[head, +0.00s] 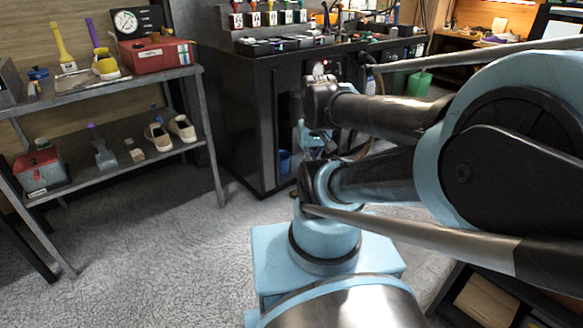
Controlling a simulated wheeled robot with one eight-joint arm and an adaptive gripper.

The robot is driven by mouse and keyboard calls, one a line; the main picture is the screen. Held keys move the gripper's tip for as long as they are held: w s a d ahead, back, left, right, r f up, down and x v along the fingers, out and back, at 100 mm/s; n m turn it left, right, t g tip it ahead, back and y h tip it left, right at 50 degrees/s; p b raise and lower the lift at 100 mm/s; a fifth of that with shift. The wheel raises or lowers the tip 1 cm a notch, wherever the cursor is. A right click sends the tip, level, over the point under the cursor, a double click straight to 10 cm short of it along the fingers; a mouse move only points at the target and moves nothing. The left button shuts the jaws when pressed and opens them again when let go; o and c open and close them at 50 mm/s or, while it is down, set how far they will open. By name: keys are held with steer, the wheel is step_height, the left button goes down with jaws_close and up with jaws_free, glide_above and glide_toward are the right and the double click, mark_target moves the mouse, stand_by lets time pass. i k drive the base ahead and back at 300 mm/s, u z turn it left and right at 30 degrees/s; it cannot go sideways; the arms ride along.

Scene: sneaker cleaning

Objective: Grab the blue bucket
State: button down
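A small blue bucket-like object (285,161) shows low down in the opening of the dark cabinet, just left of my arm. Only part of it is visible; my arm and the cabinet edge may hide the rest. My arm fills the middle and right of the head view. Its far end drops near the dark cabinet, where small blue and dark parts bunch together. I cannot make out the gripper's fingers there, or whether they hold anything.
A grey metal rack (110,155) at the left holds shoes, brushes and a red toolbox (150,58). The dark workbench (240,110) carries bottles and tools. A green bin (418,83) stands further back. The grey floor (160,260) at front left is clear.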

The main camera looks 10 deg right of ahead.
mark_target(285, 155)
steer(key=z, duration=0.05)
steer(key=i, duration=1)
steer(key=u, duration=0.05)
steer(key=k, duration=1.15)
steer(key=u, duration=0.45)
steer(key=i, duration=0.75)
steer(key=z, duration=0.15)
